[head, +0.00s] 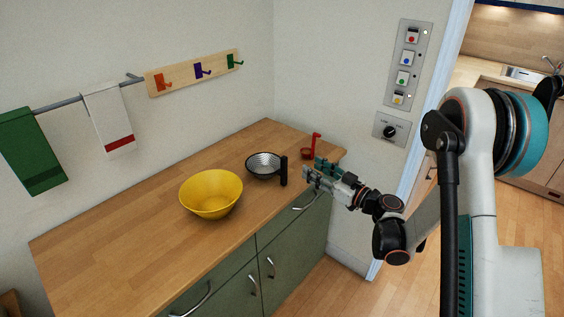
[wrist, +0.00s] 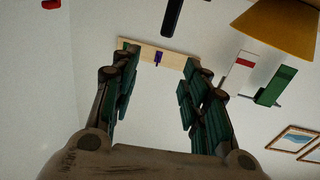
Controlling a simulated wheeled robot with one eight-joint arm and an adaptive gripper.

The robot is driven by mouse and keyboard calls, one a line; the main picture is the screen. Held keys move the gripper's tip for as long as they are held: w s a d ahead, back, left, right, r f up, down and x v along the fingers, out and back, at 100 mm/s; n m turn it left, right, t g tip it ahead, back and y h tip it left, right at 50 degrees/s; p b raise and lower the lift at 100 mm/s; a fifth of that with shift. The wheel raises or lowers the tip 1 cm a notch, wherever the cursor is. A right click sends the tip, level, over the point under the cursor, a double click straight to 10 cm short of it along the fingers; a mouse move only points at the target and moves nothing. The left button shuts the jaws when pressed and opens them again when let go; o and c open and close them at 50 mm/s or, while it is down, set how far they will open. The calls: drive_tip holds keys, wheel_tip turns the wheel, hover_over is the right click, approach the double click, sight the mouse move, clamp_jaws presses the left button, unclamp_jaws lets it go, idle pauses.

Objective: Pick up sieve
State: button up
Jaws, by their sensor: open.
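The sieve (head: 264,164) sits on the wooden counter near its right end, a dark perforated bowl with a black handle on its right side. In the wrist view only its black handle (wrist: 172,18) shows at the top edge; its bowl is out of that view. My gripper (head: 308,178) is open and empty, just right of the sieve handle in the head view and apart from it. In the wrist view its two green-padded fingers (wrist: 160,70) are spread, with only wall and hook rail seen between them.
A yellow bowl (head: 211,194) stands left of the sieve on the wooden counter (head: 120,238). A red ladle-like utensil (head: 310,150) is at the back right. Hooks (head: 195,72) and towels (head: 108,118) hang on the wall. The counter's left part is clear.

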sight(287, 164)
drive_tip(key=shift+g, duration=0.5)
drive_tip(key=w+a+f, duration=0.1)
drive_tip(key=a, duration=0.1)
drive_tip(key=w+a+f+b, duration=0.1)
drive_tip(key=w+a, duration=0.1)
drive_tip(key=w+a+f, duration=0.1)
drive_tip(key=w+a, duration=0.1)
drive_tip(key=a, duration=0.1)
drive_tip(key=shift+w+f, duration=0.15)
drive_tip(key=shift+w, duration=0.05)
drive_tip(key=shift+n, duration=0.3)
drive_tip(key=b+x, duration=0.1)
drive_tip(key=x, duration=0.1)
drive_tip(key=b+x, duration=0.1)
drive_tip(key=x, duration=0.1)
drive_tip(key=shift+w+a+f, duration=0.15)
drive_tip(key=shift+w+f, duration=0.1)
drive_tip(key=shift+w+a+r, duration=0.1)
drive_tip(key=shift+w+a, duration=0.15)
clamp_jaws()
